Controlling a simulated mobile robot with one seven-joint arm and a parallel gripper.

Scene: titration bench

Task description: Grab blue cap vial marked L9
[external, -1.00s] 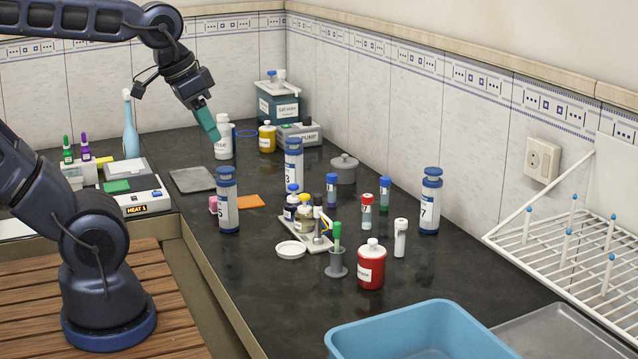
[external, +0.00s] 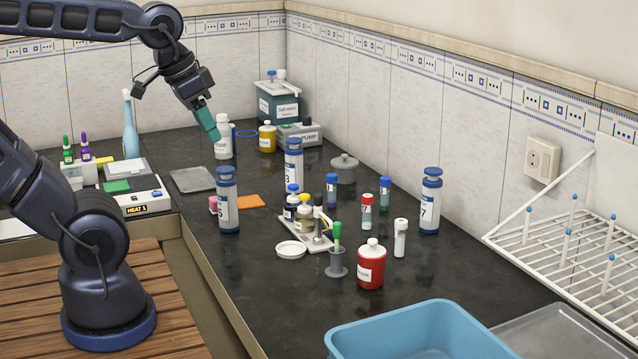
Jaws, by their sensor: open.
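No label reading L9 is legible in this view. Several blue-capped containers stand on the dark bench: a small vial with purplish contents (external: 332,194), a small vial with green contents (external: 385,198), and a small blue-capped bottle (external: 291,207) on a white holder. Larger blue-capped cylinders are marked 5 (external: 228,205), 3 (external: 293,165) and 7 (external: 430,205). My gripper (external: 213,135), with teal fingers, is open and points down at the back left. It is in front of or close to a white bottle (external: 223,150), well away from the small blue-capped vials. Nothing shows held in it.
A red jar (external: 371,268), a red-capped vial (external: 367,212) and a white-capped vial (external: 400,240) stand close by. A blue tub (external: 420,335) fills the front and a white drying rack (external: 570,245) the right.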

